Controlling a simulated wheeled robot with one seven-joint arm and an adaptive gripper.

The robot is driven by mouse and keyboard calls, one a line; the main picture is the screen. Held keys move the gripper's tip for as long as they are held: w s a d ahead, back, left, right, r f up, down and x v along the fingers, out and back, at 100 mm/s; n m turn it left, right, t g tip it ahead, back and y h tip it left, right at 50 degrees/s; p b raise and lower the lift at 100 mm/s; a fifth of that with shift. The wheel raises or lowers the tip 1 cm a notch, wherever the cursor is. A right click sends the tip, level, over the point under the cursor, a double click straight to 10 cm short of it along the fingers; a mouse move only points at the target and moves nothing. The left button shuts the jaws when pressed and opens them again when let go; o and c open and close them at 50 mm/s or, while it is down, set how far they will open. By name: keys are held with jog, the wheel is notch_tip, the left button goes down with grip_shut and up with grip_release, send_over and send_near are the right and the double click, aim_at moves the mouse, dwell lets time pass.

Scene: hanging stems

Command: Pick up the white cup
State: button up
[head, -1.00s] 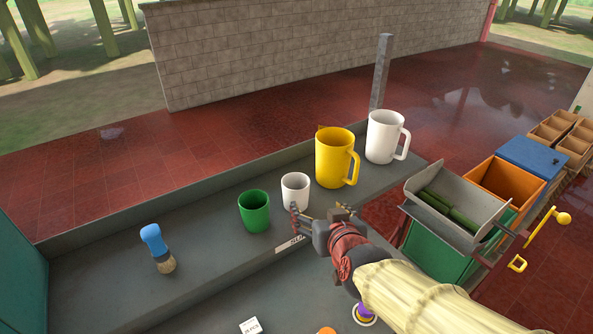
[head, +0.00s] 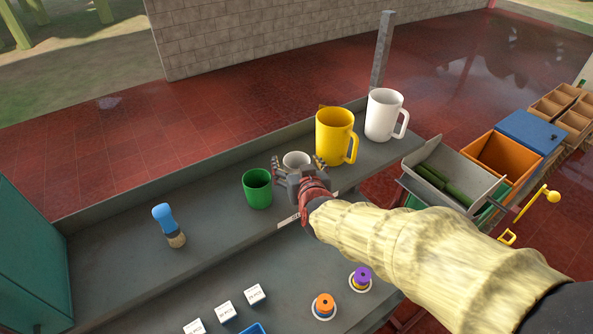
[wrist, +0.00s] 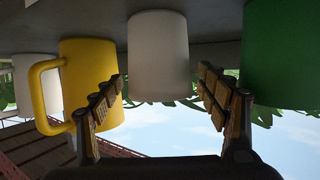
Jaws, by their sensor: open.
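The white cup (head: 297,160) stands on the grey shelf (head: 215,215) between a green cup (head: 257,188) and a yellow mug (head: 334,138). It has no handle that I can see. In the head view my gripper (head: 297,170) is open right in front of it and hides its lower part. In the wrist view, which looks upside down, the white cup (wrist: 158,58) is centred ahead of my gripper (wrist: 163,100), between the lines of its two spread fingers. The fingers do not appear closed on it. Whether they touch it I cannot tell.
The green cup and yellow mug stand close on either side. A larger white mug (head: 384,115) is farther right, and a blue-handled brush (head: 168,224) stands at left. White blocks (head: 224,311) and ringed knobs (head: 323,305) lie on the lower surface.

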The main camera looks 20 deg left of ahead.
jog(key=shift+w, duration=0.1)
jog(key=shift+c, duration=1.1)
jog(key=c, duration=0.9)
jog(key=shift+r, duration=0.1)
jog(key=shift+c, duration=0.2)
